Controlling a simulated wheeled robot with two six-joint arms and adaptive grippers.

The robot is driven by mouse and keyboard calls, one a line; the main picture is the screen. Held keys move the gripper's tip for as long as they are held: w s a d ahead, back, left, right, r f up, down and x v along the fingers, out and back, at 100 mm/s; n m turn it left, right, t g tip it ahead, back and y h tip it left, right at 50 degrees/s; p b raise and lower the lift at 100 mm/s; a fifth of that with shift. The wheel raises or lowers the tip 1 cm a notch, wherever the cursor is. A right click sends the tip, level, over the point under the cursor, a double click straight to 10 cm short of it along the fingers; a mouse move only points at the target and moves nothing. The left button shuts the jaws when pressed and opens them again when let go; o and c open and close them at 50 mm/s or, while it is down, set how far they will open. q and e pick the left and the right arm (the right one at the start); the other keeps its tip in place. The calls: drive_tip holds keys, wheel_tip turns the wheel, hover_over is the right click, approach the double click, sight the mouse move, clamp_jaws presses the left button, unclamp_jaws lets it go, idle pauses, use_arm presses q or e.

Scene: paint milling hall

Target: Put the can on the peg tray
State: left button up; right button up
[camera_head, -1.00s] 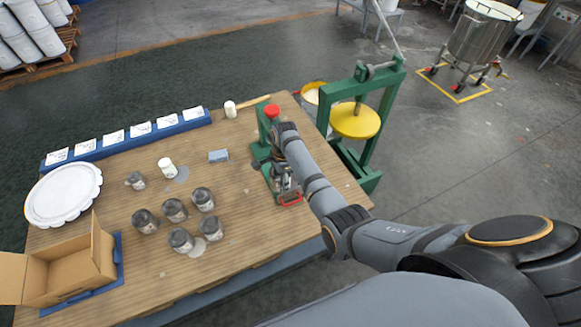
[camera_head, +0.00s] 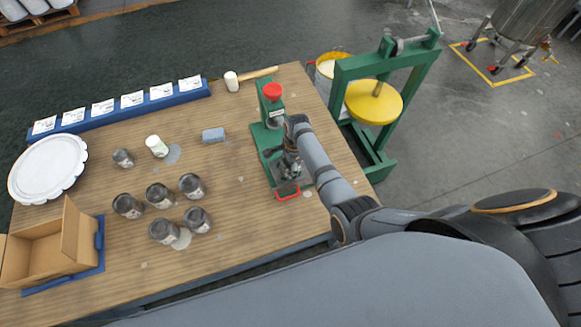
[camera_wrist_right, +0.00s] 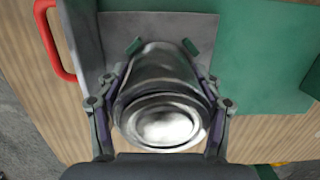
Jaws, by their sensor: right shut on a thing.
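The can (camera_wrist_right: 160,105) is a shiny silver metal can, seen close up in the right wrist view. My right gripper (camera_wrist_right: 162,75) is shut on it, with a finger on each side. The can is over a grey tray (camera_wrist_right: 112,28) with a red handle, which I take for the peg tray. Whether the can touches the tray cannot be told, and no pegs are visible. In the head view my right gripper (camera_head: 289,168) is at the base of the green press, over this tray (camera_head: 281,187). My left gripper is not in view.
The green press (camera_head: 271,115) with a red knob rises just beyond my gripper. Several dark jars (camera_head: 160,195), a white bottle (camera_head: 156,146) and an open cardboard box (camera_head: 40,250) are to the left. A larger green press frame (camera_head: 345,95) stands right of the table.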

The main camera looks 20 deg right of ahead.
drive_tip(key=shift+s, duration=0.1)
drive_tip(key=shift+c, duration=0.9)
drive_tip(key=shift+s+a, duration=0.1)
drive_tip(key=shift+a, duration=0.05)
drive_tip(key=o, duration=1.6)
drive_tip(key=shift+o, duration=0.7)
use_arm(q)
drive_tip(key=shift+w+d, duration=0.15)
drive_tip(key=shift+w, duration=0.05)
use_arm(e)
drive_tip(key=shift+r, duration=0.3)
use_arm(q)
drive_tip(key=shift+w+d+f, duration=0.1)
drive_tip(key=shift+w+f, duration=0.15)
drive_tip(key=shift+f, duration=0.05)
use_arm(e)
drive_tip(key=r, duration=0.4)
drive_tip(key=d+r, duration=0.1)
drive_tip(key=r, duration=0.6)
drive_tip(key=shift+d+r, duration=0.2)
drive_tip(key=shift+r, duration=0.15)
